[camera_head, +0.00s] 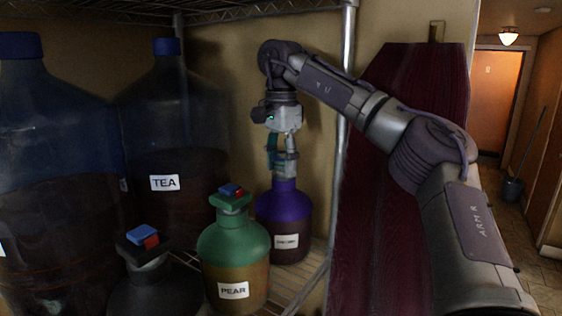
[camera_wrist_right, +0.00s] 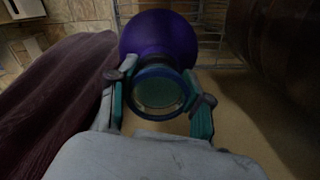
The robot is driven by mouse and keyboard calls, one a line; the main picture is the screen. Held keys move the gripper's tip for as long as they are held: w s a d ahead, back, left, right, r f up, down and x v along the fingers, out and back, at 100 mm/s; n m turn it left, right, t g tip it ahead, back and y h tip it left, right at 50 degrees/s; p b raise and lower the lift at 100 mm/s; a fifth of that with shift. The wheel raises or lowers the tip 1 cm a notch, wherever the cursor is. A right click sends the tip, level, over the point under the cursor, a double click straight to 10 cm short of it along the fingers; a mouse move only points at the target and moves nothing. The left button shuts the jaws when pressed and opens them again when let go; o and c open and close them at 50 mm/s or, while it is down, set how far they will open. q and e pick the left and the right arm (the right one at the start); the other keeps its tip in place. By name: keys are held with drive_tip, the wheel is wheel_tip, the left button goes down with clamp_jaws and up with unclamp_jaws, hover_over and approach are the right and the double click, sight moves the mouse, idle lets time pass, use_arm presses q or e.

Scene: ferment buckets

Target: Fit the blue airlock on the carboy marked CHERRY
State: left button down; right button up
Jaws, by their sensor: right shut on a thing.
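The purple carboy (camera_head: 284,212) stands on the wire shelf with a small white label (camera_head: 286,241), too blurred to read surely. My right gripper (camera_head: 283,160) points down over its neck. In the right wrist view my gripper (camera_wrist_right: 160,105) has its teal fingers on both sides of a round, clear-topped piece with a blue rim (camera_wrist_right: 158,72), which looks like the blue airlock. The gripper is shut on it. The purple carboy (camera_wrist_right: 160,38) shows behind the piece, roughly in line with it. I cannot tell whether the piece touches the neck. My left gripper is out of view.
A green carboy (camera_head: 234,250) labelled PEAR stands close in front. A dark vessel (camera_head: 150,292) with a blue and red top is left of it. A large TEA jug (camera_head: 172,205) stands behind. A shelf post (camera_head: 345,100) and a dark red cloth (camera_head: 385,190) are to the right.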

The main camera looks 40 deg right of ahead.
drive_tip(key=shift+s+f, duration=0.1)
drive_tip(key=shift+f, duration=0.45)
idle(0.9)
drive_tip(key=shift+c, duration=0.5)
drive_tip(key=shift+r, duration=0.1)
drive_tip(key=shift+r, duration=0.15)
drive_tip(key=o, duration=1.3)
drive_tip(key=o, duration=0.4)
